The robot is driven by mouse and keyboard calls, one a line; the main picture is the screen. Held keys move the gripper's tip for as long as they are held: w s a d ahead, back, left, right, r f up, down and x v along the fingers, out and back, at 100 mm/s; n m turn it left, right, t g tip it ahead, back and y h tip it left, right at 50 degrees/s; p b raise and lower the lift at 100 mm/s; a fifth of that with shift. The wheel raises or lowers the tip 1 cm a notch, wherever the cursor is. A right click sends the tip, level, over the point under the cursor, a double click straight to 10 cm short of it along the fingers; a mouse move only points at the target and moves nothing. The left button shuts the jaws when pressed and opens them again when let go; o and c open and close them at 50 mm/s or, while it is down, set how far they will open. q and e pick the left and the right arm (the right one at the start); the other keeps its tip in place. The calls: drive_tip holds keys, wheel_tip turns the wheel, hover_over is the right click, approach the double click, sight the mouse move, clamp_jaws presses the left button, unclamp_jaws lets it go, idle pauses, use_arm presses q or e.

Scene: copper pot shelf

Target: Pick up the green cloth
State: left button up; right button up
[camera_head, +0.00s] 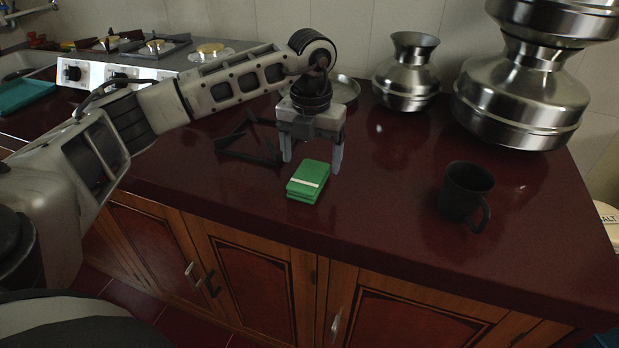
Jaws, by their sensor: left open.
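The green cloth (307,182) is a small folded stack with a pale stripe across it. It lies on the dark red countertop (370,215) near the front edge, in the middle of the view. My left gripper (312,163) points down just behind and above the cloth, with its two fingers apart. My right gripper is out of view.
A black mug (463,192) stands to the right. Metal pots (407,75) (522,95) and a metal plate (343,89) are at the back. A dark stand (240,150) lies left of the gripper. A stove (130,62) is at the far left. The counter between cloth and mug is clear.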

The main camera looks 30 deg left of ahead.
sight(310, 174)
use_arm(q)
drive_tip(key=shift+s+f, duration=0.15)
drive_tip(key=shift+f, duration=1.8)
drive_tip(key=c, duration=1.1)
drive_tip(key=shift+r, duration=0.2)
drive_tip(key=shift+r, duration=0.25)
wheel_tip(310, 174, up, 2)
drive_tip(key=shift+r, duration=0.2)
drive_tip(key=s+r, duration=0.1)
drive_tip(key=r, duration=0.1)
drive_tip(key=s+r, duration=0.1)
drive_tip(key=s, duration=0.1)
drive_tip(key=s+a+r+b, duration=0.1)
drive_tip(key=r, duration=0.1)
drive_tip(key=shift+s+r, duration=0.3)
drive_tip(key=shift+s, duration=0.1)
drive_tip(key=s+r, duration=0.1)
drive_tip(key=s, duration=0.2)
drive_tip(key=s+r, duration=0.1)
drive_tip(key=s, duration=0.2)
drive_tip(key=s+a+r+b, duration=0.1)
drive_tip(key=s+r, duration=0.1)
drive_tip(key=s, duration=0.1)
drive_tip(key=shift+a+r, duration=0.1)
